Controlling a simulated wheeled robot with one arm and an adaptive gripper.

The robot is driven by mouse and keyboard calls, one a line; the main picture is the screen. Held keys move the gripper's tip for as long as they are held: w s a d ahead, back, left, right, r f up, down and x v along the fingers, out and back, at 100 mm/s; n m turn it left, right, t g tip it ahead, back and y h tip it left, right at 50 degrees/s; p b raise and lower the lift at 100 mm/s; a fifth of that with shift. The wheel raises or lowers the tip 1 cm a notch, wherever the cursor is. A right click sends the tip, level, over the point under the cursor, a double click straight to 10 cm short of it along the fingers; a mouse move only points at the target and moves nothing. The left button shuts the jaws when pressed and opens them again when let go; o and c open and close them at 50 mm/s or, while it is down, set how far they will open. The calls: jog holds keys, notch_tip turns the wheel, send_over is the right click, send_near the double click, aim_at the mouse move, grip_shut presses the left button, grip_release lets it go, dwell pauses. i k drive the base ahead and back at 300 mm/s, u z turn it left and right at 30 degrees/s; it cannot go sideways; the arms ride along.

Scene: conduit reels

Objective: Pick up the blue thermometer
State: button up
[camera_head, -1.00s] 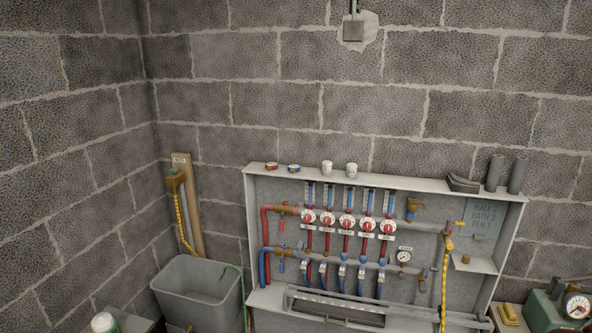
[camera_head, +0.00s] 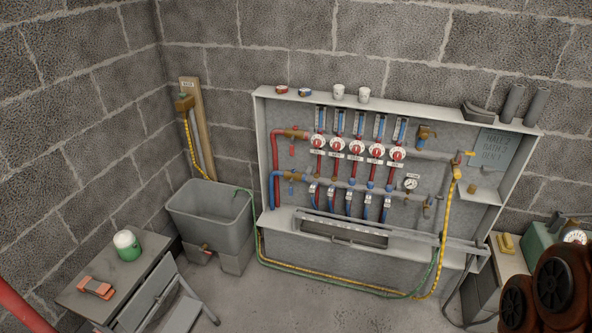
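A small round blue-and-white item (camera_head: 305,92) lies on the top ledge of the wall cabinet (camera_head: 430,112), beside a similar red one (camera_head: 281,89). It may be the blue thermometer, but it is too small to be sure. Several upright blue-faced gauges (camera_head: 338,122) stand in a row above the red-and-white valve dials inside the cabinet. My gripper is not in view.
A grey tub (camera_head: 212,215) stands left of the cabinet. A small table (camera_head: 125,275) holds a green-and-white container (camera_head: 127,245) and an orange-grey item (camera_head: 95,288). A folding step (camera_head: 180,310) stands beside it. A yellow hose (camera_head: 350,288) runs across the floor.

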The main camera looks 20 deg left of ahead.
aim_at(302, 91)
jog(key=u, duration=0.1)
jog(key=i, duration=0.35)
jog(key=u, duration=1.05)
jog(key=i, duration=1.8)
jog(key=u, duration=0.7)
